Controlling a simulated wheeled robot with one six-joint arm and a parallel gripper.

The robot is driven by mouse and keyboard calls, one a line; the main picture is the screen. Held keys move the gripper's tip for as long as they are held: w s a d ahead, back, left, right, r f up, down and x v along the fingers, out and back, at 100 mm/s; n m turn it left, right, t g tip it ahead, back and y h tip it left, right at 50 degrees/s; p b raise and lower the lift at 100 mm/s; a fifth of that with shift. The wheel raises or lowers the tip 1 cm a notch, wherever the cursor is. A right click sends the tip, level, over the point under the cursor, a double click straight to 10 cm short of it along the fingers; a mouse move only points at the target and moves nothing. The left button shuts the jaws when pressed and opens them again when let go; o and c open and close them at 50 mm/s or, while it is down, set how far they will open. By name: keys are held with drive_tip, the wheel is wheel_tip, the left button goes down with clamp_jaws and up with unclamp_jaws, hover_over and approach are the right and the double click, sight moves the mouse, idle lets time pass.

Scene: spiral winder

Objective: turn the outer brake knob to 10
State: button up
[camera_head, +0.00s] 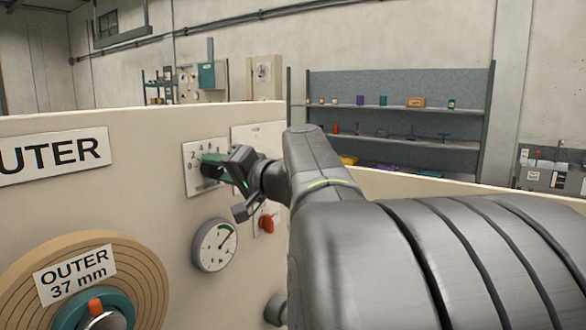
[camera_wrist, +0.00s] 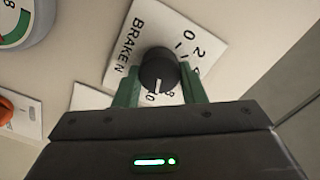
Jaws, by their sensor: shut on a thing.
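The brake knob (camera_wrist: 158,68) is round and dark with a white pointer line. It sits on a white plate (camera_wrist: 127,52) lettered BRAKE N with a ring of numbers. My gripper (camera_wrist: 160,88) has a green finger on each side of the knob and is shut on it. In the wrist view the pointer line points down, toward the gripper body, near a partly hidden 8 and 0; I cannot read its exact setting. In the head view the plate (camera_head: 190,184) shows 0, 2 and 4 at its upper left, and my gripper (camera_head: 213,166) hides the knob.
A round gauge (camera_head: 214,245) with a green arc is below the plate. A red-orange knob (camera_head: 266,223) is right of it, close under my wrist. An OUTER roll (camera_head: 145,270) is at lower left. Shelves (camera_head: 390,125) stand behind the panel.

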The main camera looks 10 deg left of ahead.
drive_tip(key=shift+m, duration=0.4)
drive_tip(key=o, duration=1)
drive_tip(key=shift+d, duration=0.15)
drive_tip(key=b+v, duration=0.2)
drive_tip(key=v, duration=1.1)
drive_tip(key=shift+d, duration=0.25)
drive_tip(key=shift+a, duration=0.1)
drive_tip(key=p+x, duration=0.2)
drive_tip(key=x, duration=1.1)
drive_tip(key=shift+a, duration=0.3)
drive_tip(key=shift+d, duration=0.1)
